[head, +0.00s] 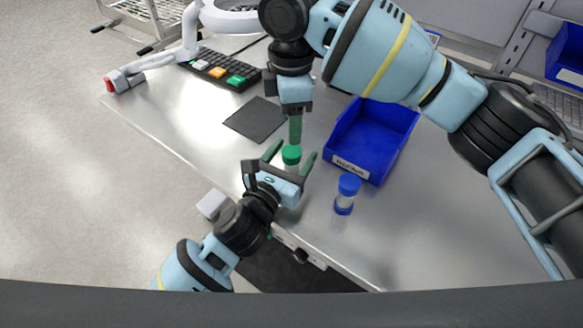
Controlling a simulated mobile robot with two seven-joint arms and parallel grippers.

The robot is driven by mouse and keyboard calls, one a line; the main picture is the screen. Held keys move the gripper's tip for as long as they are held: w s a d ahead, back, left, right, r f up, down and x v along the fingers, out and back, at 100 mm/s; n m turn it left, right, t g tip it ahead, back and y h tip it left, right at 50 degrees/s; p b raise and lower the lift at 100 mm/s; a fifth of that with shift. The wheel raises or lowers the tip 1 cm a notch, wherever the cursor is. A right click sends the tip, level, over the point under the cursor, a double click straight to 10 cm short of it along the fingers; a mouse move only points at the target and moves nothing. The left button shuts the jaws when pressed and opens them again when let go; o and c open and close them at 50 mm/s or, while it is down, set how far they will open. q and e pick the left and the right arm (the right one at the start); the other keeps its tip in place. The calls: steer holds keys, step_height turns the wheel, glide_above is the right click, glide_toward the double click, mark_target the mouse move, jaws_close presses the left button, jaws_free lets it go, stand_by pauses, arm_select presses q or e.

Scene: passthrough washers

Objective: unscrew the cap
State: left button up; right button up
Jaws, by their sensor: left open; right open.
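A small clear container with a green cap (291,154) stands on the grey table. My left gripper (290,156) is open with its two green fingers on either side of this container, just below and around the cap. Whether the fingers touch it cannot be told. My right gripper (295,128) is above the green cap and points down. Its green fingers overlap in this view, and their tips are at or just above the cap. A second clear container with a blue cap (349,184) stands to the right, apart from both grippers.
A blue bin (366,135) with a white label stands right of the grippers. A dark square mat (255,120) lies to the left. A button panel (223,69) is at the back left. The table's front edge (190,165) is close to my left arm. Free tabletop lies at right.

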mark_target(291, 151)
arm_select(q)
jaws_close()
arm_select(e)
steer(key=m, duration=0.9)
stand_by(0.4)
steer(key=shift+f, duration=4)
